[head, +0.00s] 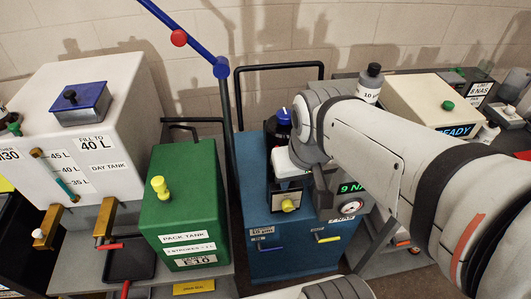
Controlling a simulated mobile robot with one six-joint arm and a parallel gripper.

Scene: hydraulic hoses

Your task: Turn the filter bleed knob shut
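A blue filter cart (258,226) stands in the middle of the head view, with a small "10 µm" label on its front. A yellow knob (288,205) shows on a dark square part at the cart's top; I cannot tell whether it is the bleed knob or how far it is turned. A dark cylinder with a blue top (284,116) stands behind it. My arm reaches in from the right, and its wrist is over the cart. My gripper's fingers cannot be made out near the white block (288,161), so its opening and any contact are unclear.
A green pack tank (182,217) with a yellow knob and a white day tank (85,135) stand at left. A bottle (370,84) and a "READY" unit (425,99) stand at right behind my arm.

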